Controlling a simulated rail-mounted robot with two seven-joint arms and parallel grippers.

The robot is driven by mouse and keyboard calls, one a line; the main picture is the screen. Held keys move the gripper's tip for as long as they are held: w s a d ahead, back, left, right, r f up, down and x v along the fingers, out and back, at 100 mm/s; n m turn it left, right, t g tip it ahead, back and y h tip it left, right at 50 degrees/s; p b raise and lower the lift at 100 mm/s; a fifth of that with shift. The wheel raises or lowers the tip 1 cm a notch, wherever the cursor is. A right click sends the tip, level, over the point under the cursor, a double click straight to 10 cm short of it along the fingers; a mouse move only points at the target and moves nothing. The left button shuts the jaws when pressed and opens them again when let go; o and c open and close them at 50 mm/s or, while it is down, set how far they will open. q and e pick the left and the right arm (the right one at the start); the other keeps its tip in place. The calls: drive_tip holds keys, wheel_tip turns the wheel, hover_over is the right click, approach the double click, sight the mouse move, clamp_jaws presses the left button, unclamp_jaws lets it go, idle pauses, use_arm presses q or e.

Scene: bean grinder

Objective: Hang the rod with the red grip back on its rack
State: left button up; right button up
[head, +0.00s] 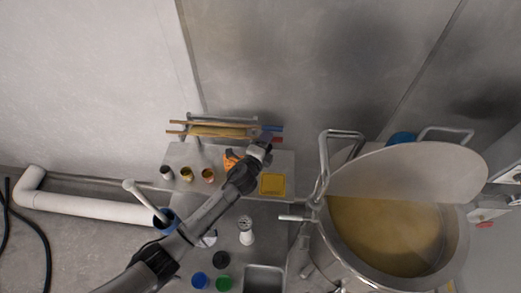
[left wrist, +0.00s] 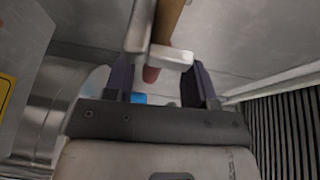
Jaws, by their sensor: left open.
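The rack (head: 195,126) stands on the shelf at the back wall and carries several wooden rods (head: 220,132). The rod's red grip (head: 277,140) shows at the rack's right end, just below a blue grip (head: 272,128). My left gripper (head: 266,148) is open beside these grips. In the left wrist view, a metal rack bracket (left wrist: 170,56) and a wooden rod (left wrist: 168,20) lie ahead. The red grip's end (left wrist: 151,74) shows below the bracket, between the spread fingers (left wrist: 162,85), with no clear contact. How the rod sits in the rack is partly hidden. My right gripper is out of view.
A large steel pot (head: 330,240) with tan contents and a raised lid (head: 410,172) stands at the right. Small jars (head: 187,174), a yellow tray (head: 272,184) and an orange item (head: 231,158) are on the shelf. A white pipe (head: 90,207) runs at the left.

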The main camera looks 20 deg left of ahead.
use_arm(q)
drive_tip(key=s+a+b, duration=0.1)
drive_tip(key=s, duration=1.2)
drive_tip(key=shift+s+r, duration=0.3)
